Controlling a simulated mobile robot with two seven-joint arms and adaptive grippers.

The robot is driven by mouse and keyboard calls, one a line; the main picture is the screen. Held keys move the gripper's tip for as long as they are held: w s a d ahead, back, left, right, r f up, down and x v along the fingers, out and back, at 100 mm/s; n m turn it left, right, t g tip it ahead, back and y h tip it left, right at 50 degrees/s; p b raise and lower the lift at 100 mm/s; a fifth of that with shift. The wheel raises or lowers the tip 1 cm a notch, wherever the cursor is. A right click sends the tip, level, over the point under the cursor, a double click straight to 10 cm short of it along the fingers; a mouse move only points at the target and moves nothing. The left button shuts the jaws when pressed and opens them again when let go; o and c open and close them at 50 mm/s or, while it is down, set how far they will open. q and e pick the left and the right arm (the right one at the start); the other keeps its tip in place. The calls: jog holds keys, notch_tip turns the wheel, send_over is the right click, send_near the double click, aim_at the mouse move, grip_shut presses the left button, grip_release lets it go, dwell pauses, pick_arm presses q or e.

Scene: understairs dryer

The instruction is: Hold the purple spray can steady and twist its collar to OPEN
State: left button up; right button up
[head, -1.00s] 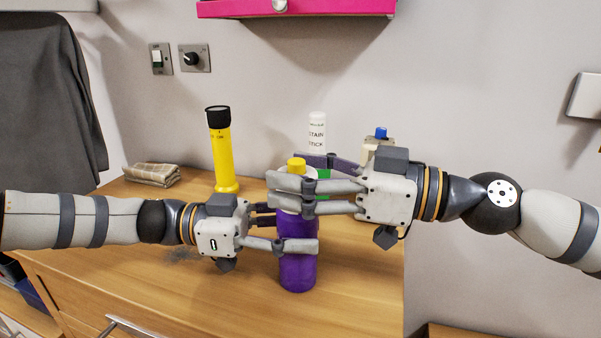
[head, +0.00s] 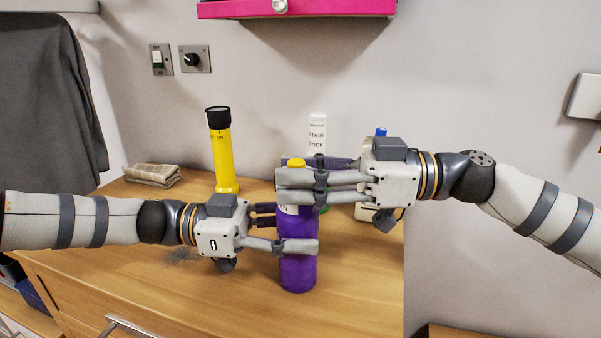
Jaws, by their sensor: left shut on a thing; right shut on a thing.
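The purple spray can (head: 297,272) stands upright on the wooden worktop. Its yellow nozzle (head: 296,163) shows above my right gripper. My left gripper (head: 292,232) is shut on the can's body from the left. My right gripper (head: 298,185) is shut around the top of the can from the right, above the left one. The collar is hidden behind the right gripper's fingers, and I cannot read any marking on it.
A yellow torch (head: 223,160) and a folded cloth (head: 152,175) stand at the back left. A white stain stick (head: 317,135) and a blue-topped bottle (head: 380,132) are behind the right gripper. The worktop (head: 350,280) is clear in front. A pink shelf (head: 300,8) hangs above.

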jog(key=shift+w+f+n+g+h, duration=0.1)
jog(key=shift+f+n+g+h, duration=0.1)
jog(key=shift+n+g, duration=1.1)
jog(key=shift+f+n+g+h, duration=0.15)
jog(key=shift+n+g, duration=0.55)
jog(key=shift+g, duration=1.1)
jog(key=shift+r+g, duration=0.1)
jog(key=shift+g, duration=0.2)
jog(key=o, duration=1.2)
jog(key=shift+r, duration=0.1)
jog(key=shift+d, duration=0.1)
jog(key=v, duration=1.2)
jog(key=shift+r, duration=0.2)
